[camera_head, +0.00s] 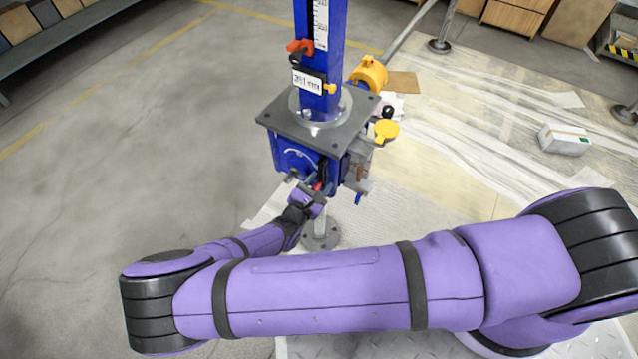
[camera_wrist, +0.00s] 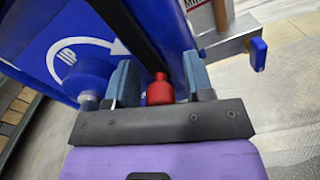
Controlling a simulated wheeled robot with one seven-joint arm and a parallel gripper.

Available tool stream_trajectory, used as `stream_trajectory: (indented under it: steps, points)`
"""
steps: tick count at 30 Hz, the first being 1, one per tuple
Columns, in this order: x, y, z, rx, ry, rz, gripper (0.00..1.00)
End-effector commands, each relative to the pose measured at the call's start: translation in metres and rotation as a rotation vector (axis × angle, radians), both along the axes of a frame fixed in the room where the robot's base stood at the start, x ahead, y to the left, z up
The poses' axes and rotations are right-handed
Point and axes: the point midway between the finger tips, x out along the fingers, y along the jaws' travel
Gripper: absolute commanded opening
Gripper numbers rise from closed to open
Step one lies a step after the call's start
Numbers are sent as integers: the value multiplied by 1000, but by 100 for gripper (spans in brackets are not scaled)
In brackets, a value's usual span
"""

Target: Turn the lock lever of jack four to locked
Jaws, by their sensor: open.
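One blue screw jack (camera_head: 293,155) stands in front of me, its housing under a grey plate; no jack number is readable. In the wrist view, a dark lever with a red end (camera_wrist: 160,90), which looks like the lock lever, runs down the blue housing (camera_wrist: 50,35). My gripper (camera_wrist: 160,80) is open, with one finger on each side of the red end. A gap shows on both sides of it.
A white box (camera_head: 565,139) lies right. The left floor is clear.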

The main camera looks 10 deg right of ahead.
Motion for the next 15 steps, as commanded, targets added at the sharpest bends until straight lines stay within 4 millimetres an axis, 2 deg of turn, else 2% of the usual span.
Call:
stream_trajectory:
  steps: [6, 12, 15]
  points:
    - [0, 0, 0, 0, 0, 0, 45]
    - [0, 0, 0, 0, 0, 0, 0]
    - [0, 0, 0, 0, 0, -1, 0]
